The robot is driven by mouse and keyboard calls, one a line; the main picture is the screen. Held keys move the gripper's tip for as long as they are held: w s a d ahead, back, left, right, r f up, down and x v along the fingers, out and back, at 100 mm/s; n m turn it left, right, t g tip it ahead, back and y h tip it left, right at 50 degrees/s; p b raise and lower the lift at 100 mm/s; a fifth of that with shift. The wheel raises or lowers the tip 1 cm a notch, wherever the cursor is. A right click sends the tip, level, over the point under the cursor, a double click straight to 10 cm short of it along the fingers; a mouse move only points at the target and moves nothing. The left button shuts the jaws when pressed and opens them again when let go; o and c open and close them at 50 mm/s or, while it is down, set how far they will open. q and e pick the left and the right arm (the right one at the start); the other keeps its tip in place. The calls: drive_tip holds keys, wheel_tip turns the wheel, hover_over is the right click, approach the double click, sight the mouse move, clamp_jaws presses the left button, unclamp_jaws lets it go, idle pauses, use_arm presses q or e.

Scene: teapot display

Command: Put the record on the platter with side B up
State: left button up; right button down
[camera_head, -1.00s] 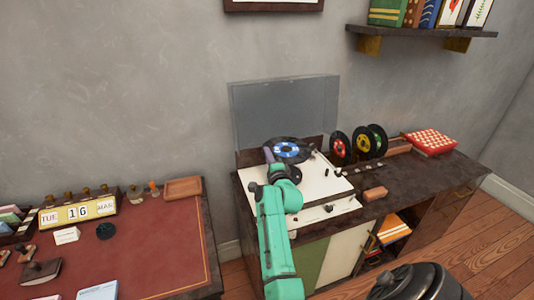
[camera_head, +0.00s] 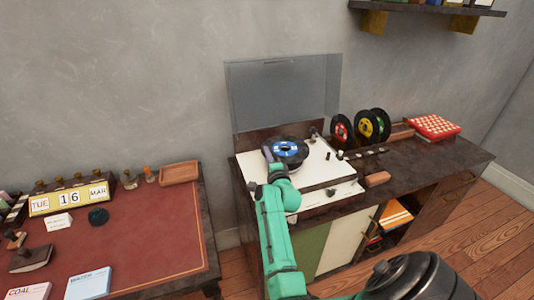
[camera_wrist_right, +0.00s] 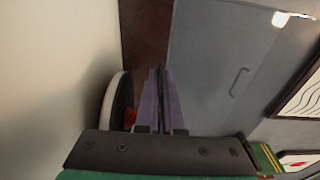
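The record (camera_head: 291,147), black with a blue label, lies roughly flat over the platter area of the cream turntable (camera_head: 318,174). The lettering on its label is too small to read. My right gripper (camera_head: 267,153), with purple fingers, is at the record's left edge. In the right wrist view, the fingers (camera_wrist_right: 161,98) are close together with a thin dark edge between them, which looks like the record seen edge-on. The platter (camera_wrist_right: 111,100) shows there as a pale rim with a dark top, apart from the fingers. My left gripper is out of view.
The turntable's clear lid (camera_head: 285,88) stands raised behind it. Several reels or discs (camera_head: 366,126) stand upright to the right, near a red checked box (camera_head: 433,127). A red-topped desk (camera_head: 130,245) with a calendar is at left.

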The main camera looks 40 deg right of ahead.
drive_tip(key=shift+p, duration=0.45)
idle(1.0)
drive_tip(key=c, duration=1)
unclamp_jaws()
drive_tip(key=shift+o, duration=0.2)
drive_tip(key=shift+s+f, duration=0.1)
